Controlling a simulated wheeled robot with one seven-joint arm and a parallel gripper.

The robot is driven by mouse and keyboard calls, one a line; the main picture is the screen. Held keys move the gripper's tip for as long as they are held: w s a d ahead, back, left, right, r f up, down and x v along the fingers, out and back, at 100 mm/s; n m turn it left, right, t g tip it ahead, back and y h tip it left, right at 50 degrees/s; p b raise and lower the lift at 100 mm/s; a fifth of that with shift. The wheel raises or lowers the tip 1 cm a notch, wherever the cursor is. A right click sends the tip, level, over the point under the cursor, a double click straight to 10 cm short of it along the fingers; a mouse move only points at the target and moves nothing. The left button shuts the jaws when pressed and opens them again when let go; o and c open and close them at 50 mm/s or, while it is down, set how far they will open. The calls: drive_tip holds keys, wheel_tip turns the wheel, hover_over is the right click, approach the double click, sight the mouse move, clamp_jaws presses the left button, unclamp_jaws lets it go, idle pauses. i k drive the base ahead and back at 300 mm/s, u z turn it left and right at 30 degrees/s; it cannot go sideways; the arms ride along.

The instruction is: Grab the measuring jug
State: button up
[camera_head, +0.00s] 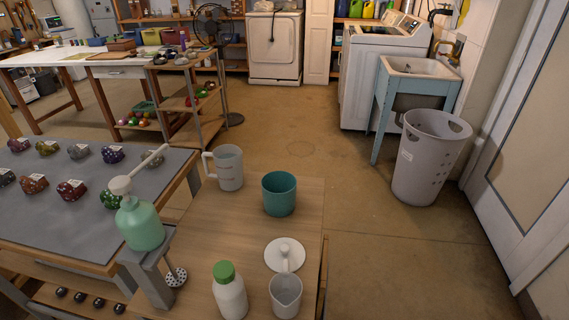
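A tall light-grey jug (229,168) with a handle on its left side and faint marks on its wall stands upright toward the back of the wooden table. It looks like the measuring jug. A smaller grey cup or jug (286,298) stands at the front of the same table, its handle pointing to the back. I cannot tell for certain which of the two is the measuring jug. My gripper is not in view.
A teal cup (279,195) stands right of the tall jug. A white lid (281,257), a green-capped white bottle (230,292) and a green pump bottle (140,224) are nearer. A grey table (50,222) with stones adjoins left. Open floor (390,265) lies right.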

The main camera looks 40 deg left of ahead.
sight(228, 158)
drive_tip(key=z, duration=0.9)
drive_tip(key=k, duration=2.25)
drive_tip(key=u, duration=2)
drive_tip(key=i, duration=1.05)
